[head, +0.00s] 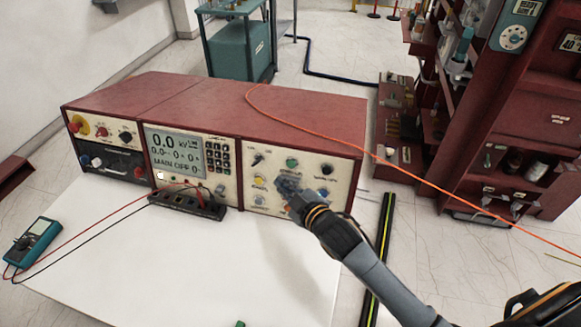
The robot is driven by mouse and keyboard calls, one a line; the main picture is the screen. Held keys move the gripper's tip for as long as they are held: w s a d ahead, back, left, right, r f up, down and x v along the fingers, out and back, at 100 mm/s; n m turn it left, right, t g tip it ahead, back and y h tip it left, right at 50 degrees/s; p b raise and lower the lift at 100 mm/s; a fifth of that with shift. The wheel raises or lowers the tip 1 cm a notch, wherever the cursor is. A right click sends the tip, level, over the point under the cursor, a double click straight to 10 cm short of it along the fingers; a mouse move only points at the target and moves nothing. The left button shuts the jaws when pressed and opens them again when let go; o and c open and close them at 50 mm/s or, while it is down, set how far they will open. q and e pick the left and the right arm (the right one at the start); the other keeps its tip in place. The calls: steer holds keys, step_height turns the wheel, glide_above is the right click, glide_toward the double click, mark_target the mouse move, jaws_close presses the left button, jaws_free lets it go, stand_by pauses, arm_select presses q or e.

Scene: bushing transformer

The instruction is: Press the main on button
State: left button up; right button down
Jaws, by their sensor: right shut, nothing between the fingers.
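The red test console (225,97) stands on the white table, with three front panels. Its display (178,149) reads 0.0 kV and what looks like MAIN OFF. The right panel (250,207) carries several knobs and buttons, among them a green button (291,162) at the top and a yellow one (260,182) at the left. Labels are too small to tell which is main on. My right gripper (287,184) is shut and empty in front of this panel, below the green button. It hides the panel's middle; I cannot tell whether it touches. My left gripper is out of view.
A black terminal block (187,203) with red and black leads sits before the console. A teal multimeter (34,240) lies at the left. An orange cable (420,179) runs across the right side. The white table front (180,275) is mostly clear.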

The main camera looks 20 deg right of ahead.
mark_target(291, 164)
steer(key=w+d+b, duration=0.1)
steer(key=w, duration=0.1)
steer(key=w+d+f, duration=0.1)
steer(key=w+d, duration=0.1)
steer(key=w, duration=0.1)
steer(key=shift+d+f+b, duration=0.15)
steer(key=shift+f+b, duration=0.05)
steer(key=shift+b, duration=0.2)
steer(key=shift+s, duration=0.1)
stand_by(1.1)
steer(key=shift+w+d+f, duration=0.1)
steer(key=shift+w+d, duration=0.1)
steer(key=shift+w, duration=0.15)
steer(key=shift+w+d+f, duration=0.1)
steer(key=shift+w+d, duration=0.2)
steer(key=shift+w, duration=0.1)
stand_by(0.6)
stand_by(0.4)
steer(key=shift+s+a+r+p, duration=0.2)
steer(key=shift+s+a+p, duration=0.3)
steer(key=shift+s+p, duration=0.2)
